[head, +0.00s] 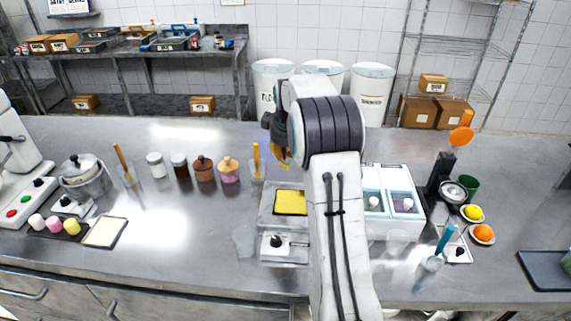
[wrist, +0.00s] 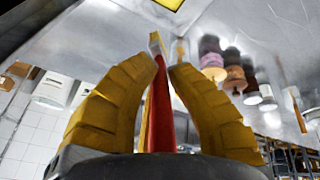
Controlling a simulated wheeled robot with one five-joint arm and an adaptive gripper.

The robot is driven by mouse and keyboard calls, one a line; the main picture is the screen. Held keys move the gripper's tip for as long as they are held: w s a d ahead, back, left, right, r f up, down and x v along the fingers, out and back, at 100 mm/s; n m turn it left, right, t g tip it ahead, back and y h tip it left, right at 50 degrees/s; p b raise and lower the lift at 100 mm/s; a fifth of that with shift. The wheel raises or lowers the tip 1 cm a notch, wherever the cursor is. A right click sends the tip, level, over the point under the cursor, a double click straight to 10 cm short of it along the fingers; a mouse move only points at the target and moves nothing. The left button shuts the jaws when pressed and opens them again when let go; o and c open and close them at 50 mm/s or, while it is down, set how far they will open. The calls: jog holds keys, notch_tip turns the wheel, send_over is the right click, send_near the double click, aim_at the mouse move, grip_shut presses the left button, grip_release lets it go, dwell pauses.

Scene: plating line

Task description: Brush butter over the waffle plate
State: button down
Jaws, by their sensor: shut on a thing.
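The waffle plate (head: 291,202) is a yellow square in the grey waffle iron (head: 285,247), partly beside my arm in the head view. A yellow patch, seemingly this plate, shows at the top edge of the wrist view (wrist: 170,4). My gripper (wrist: 162,68) has yellow curved fingers shut on a brush (wrist: 161,115) with a red handle and a pale tip. The tip points out past the fingers and appears apart from the plate. In the head view my gripper is mostly hidden behind my arm, with yellow-brown parts (head: 281,137) showing.
A clear cup with an orange stick (head: 257,168) stands behind the iron to the left. Several jars (head: 204,168) stand left of it. A white two-bin unit (head: 392,205) is right of my arm. Clear cups (head: 244,240) stand near the front. The counter's left middle is open.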

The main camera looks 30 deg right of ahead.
jog(key=s+d+r+p, duration=0.2)
jog(key=s+d+r, duration=0.1)
jog(key=s, duration=0.3)
jog(key=shift+s+a+f+b, duration=0.1)
jog(key=shift+f+b, duration=0.5)
jog(key=shift+f, duration=0.65)
jog(key=shift+a+f+b, duration=0.1)
jog(key=shift+f+b, duration=0.45)
jog(key=shift+f, duration=0.7)
